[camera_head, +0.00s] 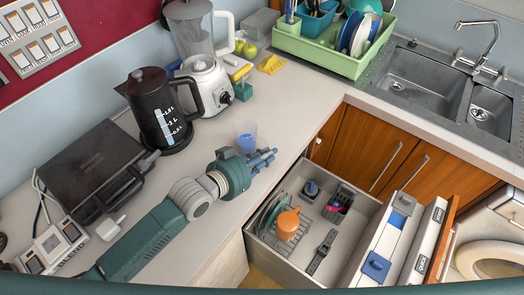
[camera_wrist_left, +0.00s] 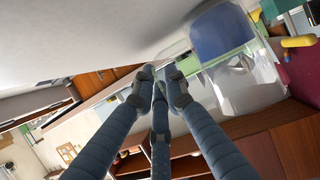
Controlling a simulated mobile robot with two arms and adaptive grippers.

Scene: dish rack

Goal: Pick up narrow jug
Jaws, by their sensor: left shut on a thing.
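A small see-through jug with a blue lower part (camera_head: 246,135) stands upright on the counter, partly hidden behind my left gripper; it seems to be the narrow jug. It also shows in the left wrist view (camera_wrist_left: 222,35), to the right of the fingertips. My left gripper (camera_head: 266,157) is low over the counter near its front edge, fingers pointing right. In the left wrist view its fingers (camera_wrist_left: 160,88) are drawn together; I cannot make out what they are shut on. The jug looks beside the fingers, not between them. My right gripper is out of view.
A black kettle (camera_head: 162,112) and a white blender (camera_head: 205,78) stand behind the gripper. A dark grill (camera_head: 82,165) is at left. An open drawer (camera_head: 345,198) holds an orange mug (camera_head: 288,223). A green dish rack (camera_head: 322,52) and a sink (camera_head: 425,80) are behind right.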

